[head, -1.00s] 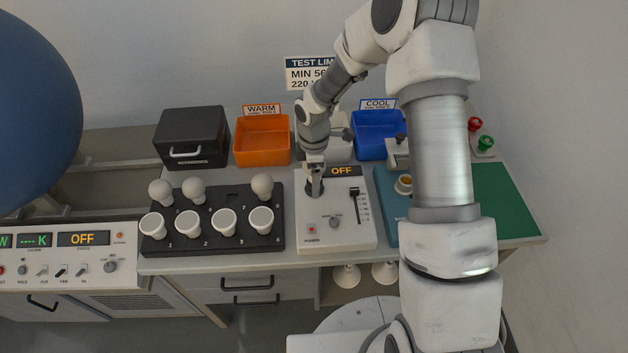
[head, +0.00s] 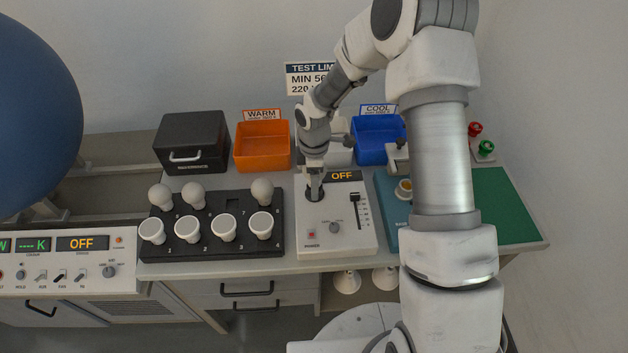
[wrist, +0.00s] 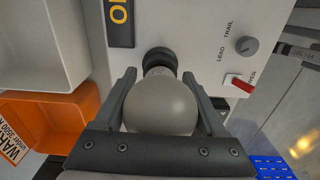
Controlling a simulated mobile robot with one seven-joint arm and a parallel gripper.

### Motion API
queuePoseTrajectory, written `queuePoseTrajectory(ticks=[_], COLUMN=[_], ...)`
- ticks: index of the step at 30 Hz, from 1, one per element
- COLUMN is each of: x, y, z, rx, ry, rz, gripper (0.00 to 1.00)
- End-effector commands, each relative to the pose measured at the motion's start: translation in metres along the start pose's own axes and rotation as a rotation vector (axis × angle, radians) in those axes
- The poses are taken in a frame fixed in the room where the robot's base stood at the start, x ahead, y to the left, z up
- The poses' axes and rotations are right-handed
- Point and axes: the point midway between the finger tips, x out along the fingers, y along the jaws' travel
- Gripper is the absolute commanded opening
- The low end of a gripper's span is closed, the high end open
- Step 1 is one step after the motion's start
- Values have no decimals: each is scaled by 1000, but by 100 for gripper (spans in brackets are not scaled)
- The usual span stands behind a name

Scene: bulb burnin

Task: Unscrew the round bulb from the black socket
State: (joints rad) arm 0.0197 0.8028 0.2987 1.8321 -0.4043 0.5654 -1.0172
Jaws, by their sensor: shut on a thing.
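The round bulb (wrist: 160,105) is a pale matte globe between my gripper's two dark fingers in the wrist view. My gripper (wrist: 160,75) is shut on it, one finger on each side. The bulb's neck points at the black socket (wrist: 160,57) and lines up with it. A little of the neck shows at the socket's rim; I cannot tell how deep it sits. In the head view my gripper (head: 314,184) points down over the black socket (head: 314,195) on the white tester (head: 338,238), and the bulb is mostly hidden there.
A black rack (head: 195,251) with several bulbs stands left of the tester. An orange WARM bin (head: 262,158) and a blue COOL bin (head: 376,153) stand behind. A black box (head: 190,125) is at the back left. The tester's lever (head: 356,210) stands close right of the socket.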

Motion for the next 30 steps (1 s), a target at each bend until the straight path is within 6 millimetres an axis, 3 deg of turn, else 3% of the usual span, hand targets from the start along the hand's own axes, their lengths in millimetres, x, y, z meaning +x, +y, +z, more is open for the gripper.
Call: queuePoseTrajectory(ticks=[7, 30], x=[-1, -4], y=[-1, -3], z=[1, 2], rx=[-124, -1317], ry=[1, 4], rz=[-5, -7], gripper=[17, 17])
